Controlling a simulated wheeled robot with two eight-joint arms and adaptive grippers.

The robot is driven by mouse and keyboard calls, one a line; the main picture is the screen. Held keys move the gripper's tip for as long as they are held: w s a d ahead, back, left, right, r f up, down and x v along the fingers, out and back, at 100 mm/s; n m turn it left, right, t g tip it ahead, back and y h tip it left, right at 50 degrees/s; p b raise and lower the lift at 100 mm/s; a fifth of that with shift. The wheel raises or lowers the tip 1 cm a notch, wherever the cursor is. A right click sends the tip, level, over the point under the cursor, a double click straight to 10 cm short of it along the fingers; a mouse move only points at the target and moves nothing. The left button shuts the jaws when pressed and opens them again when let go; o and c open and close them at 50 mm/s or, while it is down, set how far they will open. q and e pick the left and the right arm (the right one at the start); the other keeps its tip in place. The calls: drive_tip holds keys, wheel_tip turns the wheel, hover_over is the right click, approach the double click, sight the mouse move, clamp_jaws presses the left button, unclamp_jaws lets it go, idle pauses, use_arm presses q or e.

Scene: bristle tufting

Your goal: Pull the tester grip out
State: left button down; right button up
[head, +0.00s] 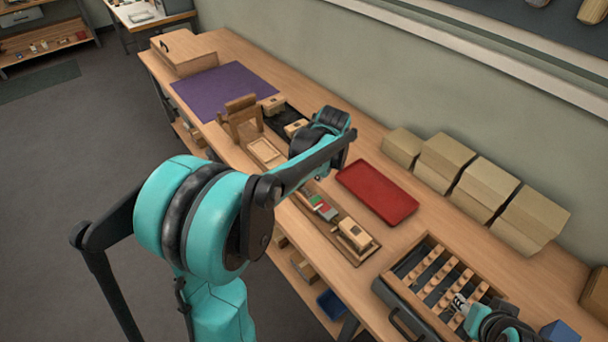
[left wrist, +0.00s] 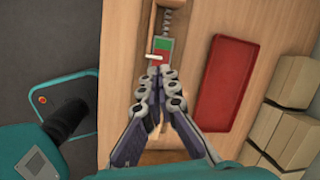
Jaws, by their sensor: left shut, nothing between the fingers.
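The tester is a long wooden tray (head: 335,228) with a red and green panel (head: 322,207) in it. A pale wooden block (head: 355,235), which looks like the tester grip, sits at its right end. In the left wrist view my left gripper (left wrist: 158,72) is shut and empty, its fingertips just below the red and green panel (left wrist: 162,50). A short white bar (left wrist: 157,57) lies across the panel. The fingers hide most of the grip end there.
A red tray (head: 378,193) lies behind the tester. Several tan boxes (head: 445,160) stand along the wall. A dark-framed rack with wooden strips (head: 425,268) is at right. A wooden stand (head: 240,115) and a purple mat (head: 222,90) are further left.

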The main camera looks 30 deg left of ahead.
use_arm(q)
drive_tip(key=w+a+f+m+b, duration=0.1)
drive_tip(key=f, duration=0.3)
drive_tip(key=w+a+f+m+g, duration=0.1)
drive_tip(key=w+a+f+m, duration=0.1)
drive_tip(key=f, duration=0.3)
drive_tip(key=w+a+f+m+b, duration=0.1)
drive_tip(key=w+a+f, duration=0.1)
drive_tip(key=f, duration=0.3)
drive_tip(key=shift+w+a+m+b, duration=0.15)
drive_tip(key=shift+a+m+b, duration=0.05)
drive_tip(key=shift+m+b, duration=0.1)
drive_tip(key=shift+w+a+b, duration=0.15)
drive_tip(key=shift+w+a, duration=0.1)
drive_tip(key=shift+a, duration=0.35)
drive_tip(key=shift+w+a+b, duration=0.15)
drive_tip(key=shift+w+a, duration=0.05)
drive_tip(key=shift+a, duration=0.35)
drive_tip(key=shift+w+a+r, duration=0.1)
drive_tip(key=shift+w+a, duration=0.2)
drive_tip(key=shift+a, duration=0.4)
drive_tip(key=shift+a, duration=0.1)
